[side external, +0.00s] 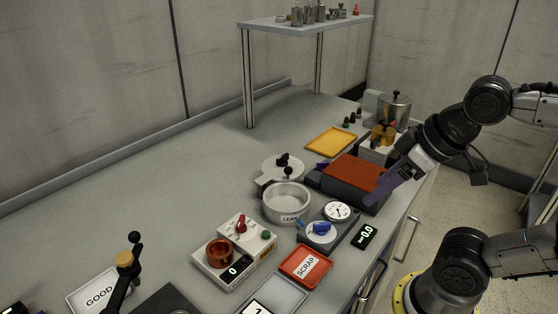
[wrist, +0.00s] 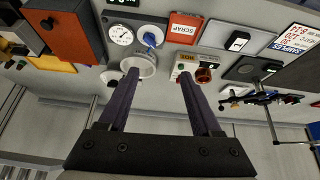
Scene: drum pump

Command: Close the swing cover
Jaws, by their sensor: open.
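The swing cover (side external: 283,167) looks to be the pale round lid with black knobs behind the round metal pot labelled LEAK (side external: 287,203). It is swung to the pot's far side, and the pot's mouth is uncovered. In the wrist view the pot (wrist: 140,64) shows near the left fingertip, and the cover is partly hidden by that finger. My gripper (side external: 385,187) is over the right side of the bench, by the box with the rust-red top, apart from the cover. In the wrist view its dark purple fingers (wrist: 159,73) are wide apart with nothing between them.
The rust-red-topped box (side external: 356,178) stands between my gripper and the cover. A dial gauge unit (side external: 328,226), a red SCRAP tray (side external: 305,266) and a control box with a red knob (side external: 235,250) sit in front. A yellow tray (side external: 331,142) lies behind. The bench's left is clear.

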